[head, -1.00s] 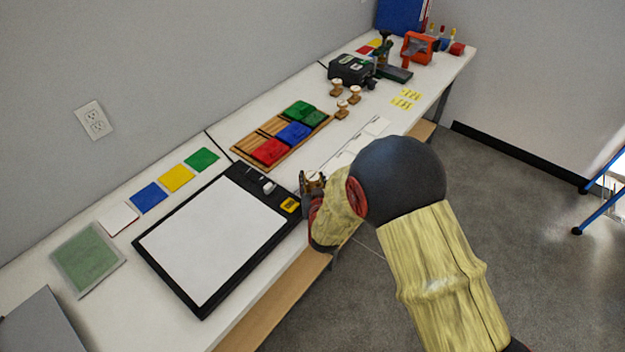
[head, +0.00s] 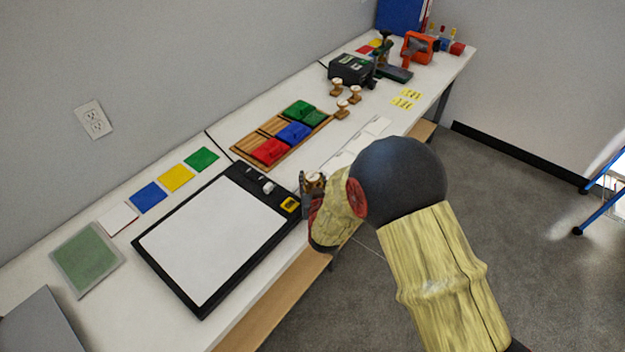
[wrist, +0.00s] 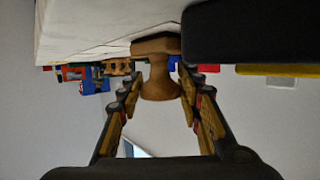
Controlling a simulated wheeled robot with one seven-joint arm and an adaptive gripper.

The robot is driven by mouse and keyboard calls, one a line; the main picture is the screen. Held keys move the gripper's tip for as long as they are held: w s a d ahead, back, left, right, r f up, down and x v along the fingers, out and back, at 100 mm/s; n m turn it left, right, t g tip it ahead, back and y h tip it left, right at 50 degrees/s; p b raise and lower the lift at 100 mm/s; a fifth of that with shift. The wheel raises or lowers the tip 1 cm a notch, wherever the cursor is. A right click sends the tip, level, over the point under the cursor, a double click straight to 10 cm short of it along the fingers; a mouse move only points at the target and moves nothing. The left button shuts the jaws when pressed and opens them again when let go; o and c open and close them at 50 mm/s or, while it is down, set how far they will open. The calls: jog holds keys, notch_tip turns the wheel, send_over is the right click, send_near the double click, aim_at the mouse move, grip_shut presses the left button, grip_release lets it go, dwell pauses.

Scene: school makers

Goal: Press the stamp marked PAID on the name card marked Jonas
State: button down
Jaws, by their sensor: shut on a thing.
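My gripper (head: 308,192) is at the table's front edge, beside the right corner of the black-framed white board. It is shut on a wooden stamp (head: 315,181), whose round knob shows in the head view. In the wrist view the stamp (wrist: 158,84) is between the two fingers, with its base towards the white table surface; I cannot tell whether it touches. Its marking is not visible. White name cards (head: 378,126) lie in a row beyond my gripper, partly hidden by my arm; their names are unreadable. Three other wooden stamps (head: 342,109) stand further back.
A wooden tray (head: 243,150) holds red, blue and green pads left of the cards. The black-framed board (head: 210,240) lies left of my gripper. A black device (head: 351,69), an orange device (head: 418,47) and yellow labels (head: 403,103) are further back.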

jog(key=shift+r+p, duration=1.25)
jog(key=shift+r, duration=1.1)
